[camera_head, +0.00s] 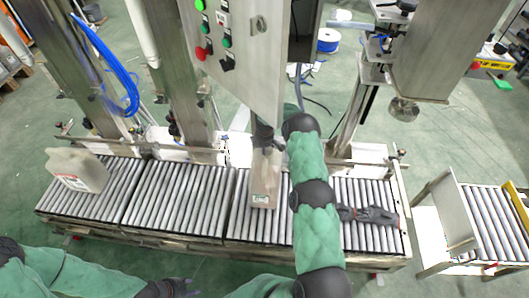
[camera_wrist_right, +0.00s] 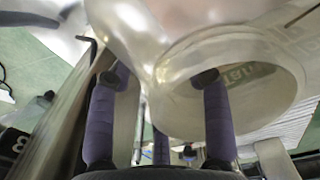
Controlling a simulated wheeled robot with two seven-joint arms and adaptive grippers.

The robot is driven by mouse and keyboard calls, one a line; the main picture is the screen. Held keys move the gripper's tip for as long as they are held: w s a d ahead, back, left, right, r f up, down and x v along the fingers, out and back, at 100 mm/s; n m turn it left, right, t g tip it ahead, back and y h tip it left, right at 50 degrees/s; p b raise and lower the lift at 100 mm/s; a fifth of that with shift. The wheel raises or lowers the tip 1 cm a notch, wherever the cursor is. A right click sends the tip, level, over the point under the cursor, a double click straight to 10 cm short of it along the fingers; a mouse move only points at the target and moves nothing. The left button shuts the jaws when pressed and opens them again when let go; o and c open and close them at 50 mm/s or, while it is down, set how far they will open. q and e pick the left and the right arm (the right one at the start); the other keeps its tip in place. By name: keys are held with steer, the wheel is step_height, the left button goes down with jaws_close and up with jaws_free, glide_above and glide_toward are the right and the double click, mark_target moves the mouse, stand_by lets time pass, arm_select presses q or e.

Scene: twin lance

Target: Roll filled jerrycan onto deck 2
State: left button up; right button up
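A translucent beige jerrycan (camera_head: 264,180) stands upright on the third roller section from the left (camera_head: 240,225), below the control box. My right gripper (camera_head: 264,137) is at its top, partly hidden by the box. In the right wrist view its dark fingers (camera_wrist_right: 160,110) stand apart around part of the translucent jerrycan (camera_wrist_right: 180,35); a firm grip does not show. Another jerrycan (camera_head: 78,170) with a white label stands tilted in view on the leftmost section.
The second roller section (camera_head: 178,195) is bare. A steel control box (camera_head: 240,50) hangs over the third section. Steel posts (camera_head: 178,75) rise behind the line. A separate roller stand (camera_head: 490,220) is at the right. Blue hoses (camera_head: 110,65) hang at the upper left.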

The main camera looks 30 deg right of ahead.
steer(key=shift+r, duration=3.95)
steer(key=shift+s, duration=0.1)
